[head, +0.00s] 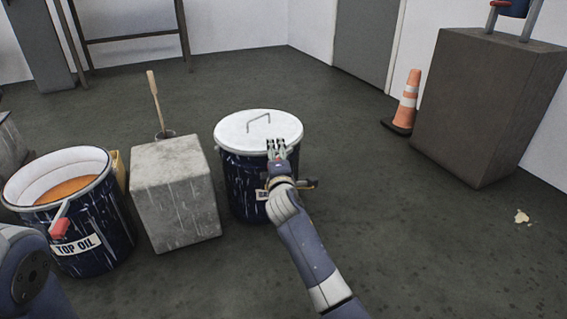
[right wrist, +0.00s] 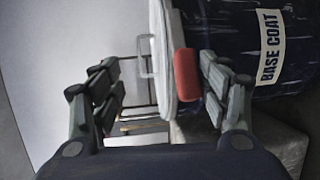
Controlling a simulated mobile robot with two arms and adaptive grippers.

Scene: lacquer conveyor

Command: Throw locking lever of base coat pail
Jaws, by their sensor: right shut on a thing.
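The base coat pail (head: 238,185) is dark blue with streaks of white and stands on the floor. Its white lid (head: 240,130), with a wire handle, is on top. My right gripper (head: 277,146) is at the front right of the lid rim. In the right wrist view the pail's label reads BASE COAT (right wrist: 270,45), and the red-gripped locking lever (right wrist: 186,75) lies by the lid edge between the fingers of my right gripper (right wrist: 165,85), which is shut on it. My arm hides part of the label in the head view. My left gripper is out of view.
A concrete block (head: 180,195) stands left of the pail, and an open TOP OIL pail (head: 100,225) with a red lever is beyond it. An orange cone (head: 407,100) and dark pedestal (head: 485,110) stand at right. Floor between is clear.

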